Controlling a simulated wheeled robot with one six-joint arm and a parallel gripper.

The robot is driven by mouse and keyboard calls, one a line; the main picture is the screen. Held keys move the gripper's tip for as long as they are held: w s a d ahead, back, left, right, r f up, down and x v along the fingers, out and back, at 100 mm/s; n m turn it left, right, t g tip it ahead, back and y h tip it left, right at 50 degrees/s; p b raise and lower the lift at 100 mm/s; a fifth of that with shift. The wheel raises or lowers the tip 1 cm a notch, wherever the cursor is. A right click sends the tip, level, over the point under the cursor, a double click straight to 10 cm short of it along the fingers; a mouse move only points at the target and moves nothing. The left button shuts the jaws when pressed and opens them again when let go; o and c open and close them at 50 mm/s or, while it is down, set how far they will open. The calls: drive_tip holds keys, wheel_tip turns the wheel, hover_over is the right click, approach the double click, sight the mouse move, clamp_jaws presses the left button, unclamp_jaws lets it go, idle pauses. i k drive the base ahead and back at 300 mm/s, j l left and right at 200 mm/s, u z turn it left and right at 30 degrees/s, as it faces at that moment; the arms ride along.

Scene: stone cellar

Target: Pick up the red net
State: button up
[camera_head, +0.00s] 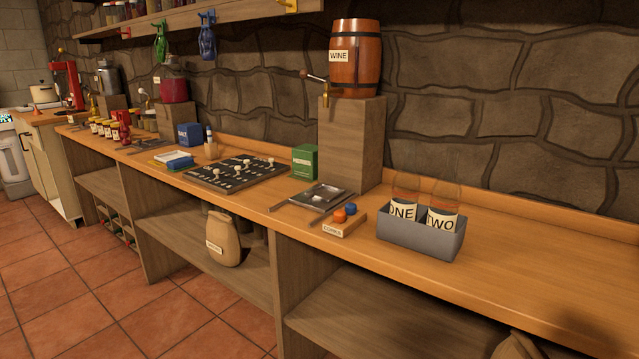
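I see nothing that I can clearly tell to be the red net. A small red upright thing (122,127) stands on the counter at the left, by a row of small jars; it is too small to tell what it is. A green net-like bundle (161,45) and a blue net-like bundle (208,40) hang from hooks under the wall shelf. My gripper is not in view.
The long wooden counter (520,265) holds a wine barrel (357,65) on a block, a grey crate (415,240) with two labelled glasses, a corks box (340,226), a green box (304,162) and a dark board (236,173). The counter's right end is clear.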

sight(125, 129)
drive_tip(key=l+u, duration=0.15)
drive_tip(key=u, duration=1.25)
